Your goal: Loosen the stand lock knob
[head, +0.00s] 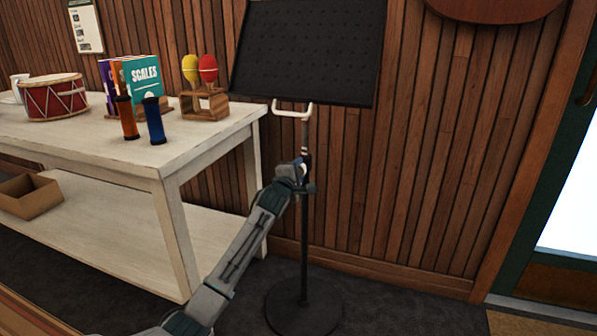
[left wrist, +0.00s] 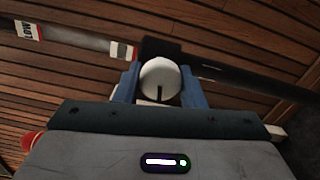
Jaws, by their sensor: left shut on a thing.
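The black music stand has a perforated desk (head: 308,50), a thin upright pole (head: 304,235) and a round base (head: 304,304). The lock knob (left wrist: 160,80) is a pale round knob with a dark slot line, in front of a dark collar (left wrist: 160,48) on the pole. My left gripper (head: 297,172) is at the pole at mid height. In the left wrist view its blue fingers (left wrist: 160,88) are on both sides of the knob and shut on it. In the head view the gripper hides most of the knob. My right gripper is not in view.
A white table (head: 190,150) stands left of the stand, with a red drum (head: 53,97), shakers, books and maracas (head: 207,70) on it. A cardboard box (head: 28,196) is on its lower shelf. The wood wall is close behind; floor to the right is clear.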

